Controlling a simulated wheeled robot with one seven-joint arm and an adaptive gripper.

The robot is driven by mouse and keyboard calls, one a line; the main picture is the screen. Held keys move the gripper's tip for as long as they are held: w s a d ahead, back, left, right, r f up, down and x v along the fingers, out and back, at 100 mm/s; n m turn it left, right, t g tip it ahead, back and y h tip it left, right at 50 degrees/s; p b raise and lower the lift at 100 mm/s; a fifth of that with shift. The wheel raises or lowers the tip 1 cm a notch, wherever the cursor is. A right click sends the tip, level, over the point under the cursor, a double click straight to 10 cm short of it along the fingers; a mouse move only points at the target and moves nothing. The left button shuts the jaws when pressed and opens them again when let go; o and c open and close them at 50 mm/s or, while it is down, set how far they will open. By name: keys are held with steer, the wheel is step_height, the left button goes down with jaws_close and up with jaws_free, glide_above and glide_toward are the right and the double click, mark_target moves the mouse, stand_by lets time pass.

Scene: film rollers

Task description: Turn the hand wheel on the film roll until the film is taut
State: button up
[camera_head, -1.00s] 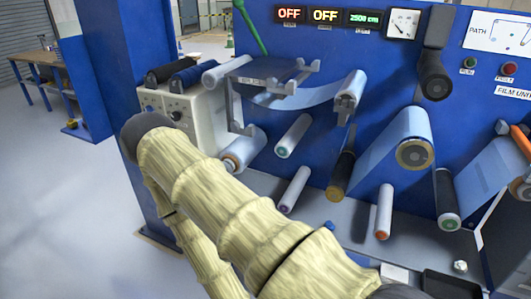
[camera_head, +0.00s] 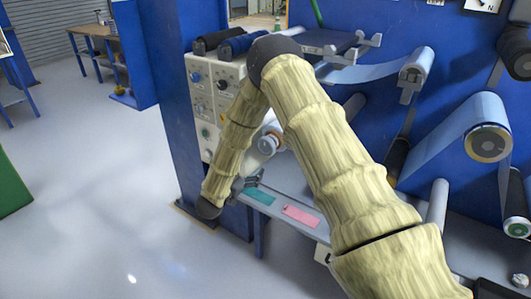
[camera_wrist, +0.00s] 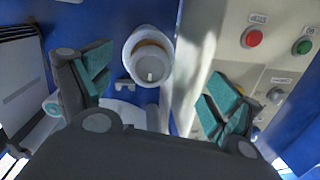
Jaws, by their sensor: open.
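The pale film (camera_head: 372,72) hangs in a slack curve between rollers at the upper right of the head view. A white roll end (camera_head: 268,144) with a rounded face shows partly behind my arm; the same kind of round white end with a brown inner ring (camera_wrist: 148,57) faces the wrist view. I cannot tell a separate hand wheel on it. My gripper (camera_head: 246,184) is low at the left of the bench, largely hidden by my arm. In the wrist view its teal-padded fingers (camera_wrist: 158,78) are spread and empty, with the round end ahead between them, apart from both.
A cream control box (camera_head: 207,115) stands close beside my gripper; its red button (camera_wrist: 252,37) and green button (camera_wrist: 302,47) show in the wrist view. Open floor lies left.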

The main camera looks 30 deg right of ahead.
mark_target(264, 148)
steer(key=shift+m+g+h, duration=0.7)
steer(key=shift+m+g, duration=0.1)
steer(key=r+x, duration=0.1)
steer(key=x, duration=0.3)
steer(key=p+x, duration=0.1)
steer(key=x, duration=0.3)
steer(key=r+x, duration=0.1)
steer(key=x, duration=0.3)
steer(key=shift+d+r+p, duration=0.15)
steer(key=shift+r+p, duration=0.2)
steer(key=shift+c, duration=0.5)
steer(key=c, duration=0.9)
